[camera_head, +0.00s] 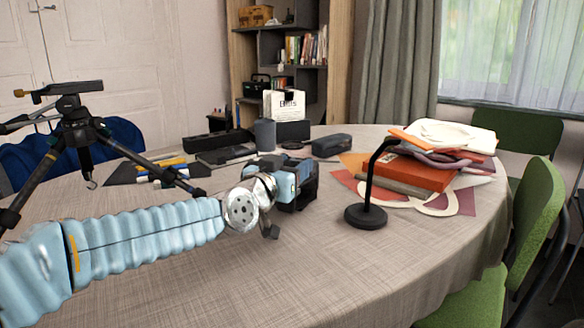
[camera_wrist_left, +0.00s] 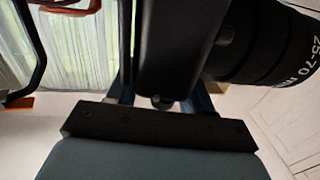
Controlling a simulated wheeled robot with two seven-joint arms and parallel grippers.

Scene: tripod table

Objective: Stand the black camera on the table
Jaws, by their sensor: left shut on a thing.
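The black camera (camera_head: 299,203) is at the middle of the table (camera_head: 300,270), partly hidden behind my left gripper (camera_head: 291,178). The left gripper comes in from the left and is shut on the camera. In the left wrist view the camera's dark body (camera_wrist_left: 170,50) lies between the fingers, and its ribbed lens with white lettering shows at the right. I cannot tell whether the camera's underside touches the tabletop. My right gripper is in neither view.
A black tripod (camera_head: 75,125) stands at the left. A black desk lamp (camera_head: 366,214) stands right of the camera, before a red box (camera_head: 415,170) with papers. Dark cases and a grey cup (camera_head: 265,134) stand behind. The front tabletop is clear.

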